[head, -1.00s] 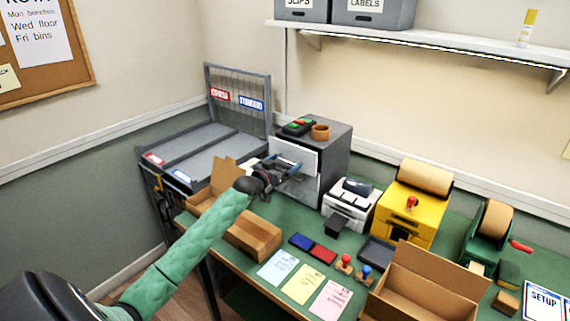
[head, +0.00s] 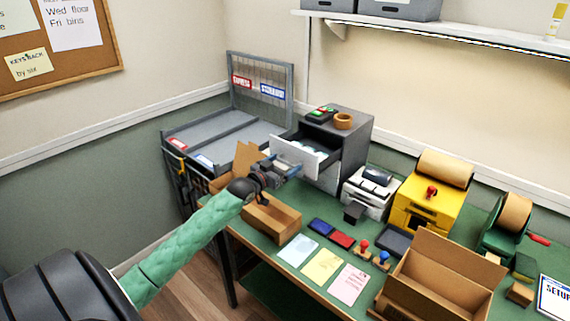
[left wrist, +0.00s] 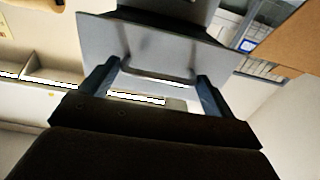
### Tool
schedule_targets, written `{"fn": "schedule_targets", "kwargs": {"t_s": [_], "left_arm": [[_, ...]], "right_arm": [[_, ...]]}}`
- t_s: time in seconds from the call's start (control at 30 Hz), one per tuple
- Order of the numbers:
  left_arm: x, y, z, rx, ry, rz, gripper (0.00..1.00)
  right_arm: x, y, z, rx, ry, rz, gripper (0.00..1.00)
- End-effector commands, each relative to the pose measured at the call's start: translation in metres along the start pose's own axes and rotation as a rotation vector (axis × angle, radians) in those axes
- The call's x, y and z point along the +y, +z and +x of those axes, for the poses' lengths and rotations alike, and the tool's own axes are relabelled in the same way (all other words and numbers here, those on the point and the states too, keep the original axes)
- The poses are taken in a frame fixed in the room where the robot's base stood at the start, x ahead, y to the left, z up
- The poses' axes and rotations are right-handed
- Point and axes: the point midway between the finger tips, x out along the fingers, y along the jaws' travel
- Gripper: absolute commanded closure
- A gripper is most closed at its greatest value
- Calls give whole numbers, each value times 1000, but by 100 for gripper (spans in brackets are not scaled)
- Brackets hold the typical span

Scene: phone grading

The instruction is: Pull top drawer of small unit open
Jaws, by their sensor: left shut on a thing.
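The small grey drawer unit (head: 352,138) stands at the back of the green bench. Its top drawer (head: 300,153) is pulled out toward the left front, with pale contents showing inside. My left gripper (head: 283,168) is at the front of this drawer, shut on its handle. In the left wrist view the grey drawer front (left wrist: 155,48) fills the upper middle, with the bar handle (left wrist: 158,78) between my two blue fingers. The lower part of the unit's front is partly hidden by the open drawer. My right gripper is not in view.
A white printer (head: 368,192) and yellow machine (head: 430,203) stand to the right. A tape roll (head: 343,121) sits on the unit.

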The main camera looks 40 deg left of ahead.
Motion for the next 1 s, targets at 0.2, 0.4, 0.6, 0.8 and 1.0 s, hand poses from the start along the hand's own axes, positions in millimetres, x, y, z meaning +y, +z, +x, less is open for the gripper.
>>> {"fn": "schedule_targets", "kwargs": {"t_s": [0.2,0.4,0.6,0.8,1.0], "left_arm": [[2,1,0,-1,2,0,52],[1,1,0,-1,2,0,2],[1,1,0,-1,1,0,2],[0,4,-13,-2,0,0,2],[1,5,-39,-2,1,1,2]], "right_arm": [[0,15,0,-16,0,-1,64],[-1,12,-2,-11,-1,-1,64],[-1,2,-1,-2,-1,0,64],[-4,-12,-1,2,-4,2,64],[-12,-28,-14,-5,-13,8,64]]}}
